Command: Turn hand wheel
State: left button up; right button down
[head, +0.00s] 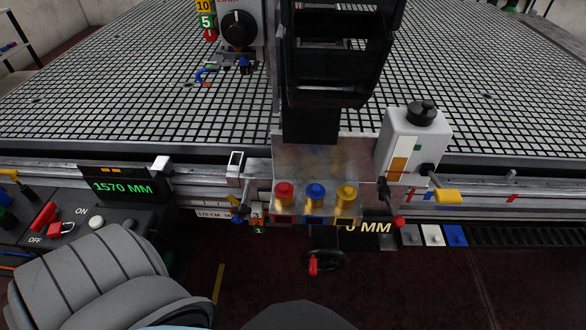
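A black hand wheel (338,261) with a red handle (312,266) sits low at the middle of the table's front side, under the metal bracket. The red handle is at the wheel's left side. A grey rounded arm part of mine fills the lower left corner. Neither gripper shows in the head view. Nothing is seen touching the wheel.
The grid table (120,100) spreads behind. Above the wheel, a metal bracket (318,160) carries red, blue and yellow knobs. A grey box (412,140) with red and yellow levers stands right. A control panel with a display (122,187) stands left. Dark floor lies below.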

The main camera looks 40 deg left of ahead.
aim_at(324, 259)
jog(key=u, duration=1.9)
jog(key=k, duration=0.4)
jog(key=z, duration=1.2)
